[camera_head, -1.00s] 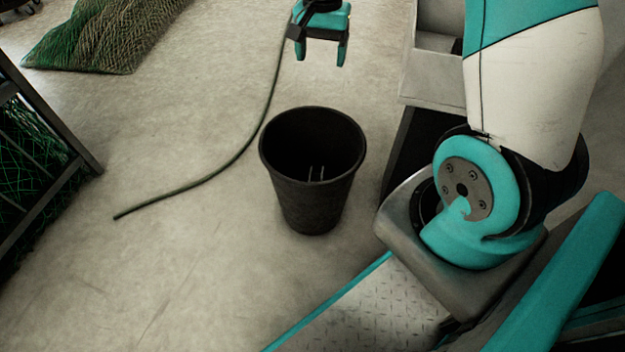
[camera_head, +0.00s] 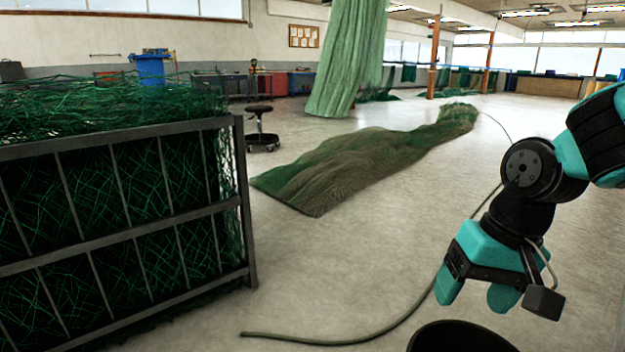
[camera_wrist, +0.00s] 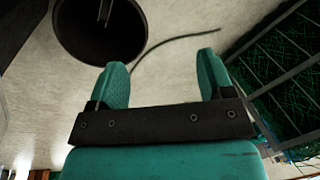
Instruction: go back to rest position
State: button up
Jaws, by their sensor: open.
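My gripper (camera_head: 478,290) hangs at the right of the head view, teal with a black band, pointing down. Its two fingers stand apart with nothing between them. In the wrist view my gripper (camera_wrist: 164,78) shows both teal fingers spread and empty. A black bin (camera_head: 460,338) stands on the floor below my gripper, and only its rim shows at the bottom edge. In the wrist view the bin (camera_wrist: 138,28) is at the upper left, apart from the fingers. Part of its inside shows.
A metal cage (camera_head: 243,200) full of green net stands at the left. A net heap (camera_head: 350,165) lies on the floor in the middle. A hose (camera_head: 340,341) curves across the floor near the bin. A black stool (camera_head: 262,125) stands behind. Open floor lies between.

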jog(key=s+a+r+n+y+p, duration=0.1)
jog(key=s+a+r+n, duration=0.1)
jog(key=s+a+n, duration=0.3)
jog(key=s+a+r+n+y, duration=0.1)
jog(key=s+a+r+n, duration=0.15)
jog(key=s, duration=0.55)
notch_tip(320, 180, up, 36)
jog(key=p, duration=3.7)
jog(key=shift+w+d+r+g, duration=0.15)
jog(key=shift+w+d+g, duration=0.15)
jog(key=shift+w, duration=0.1)
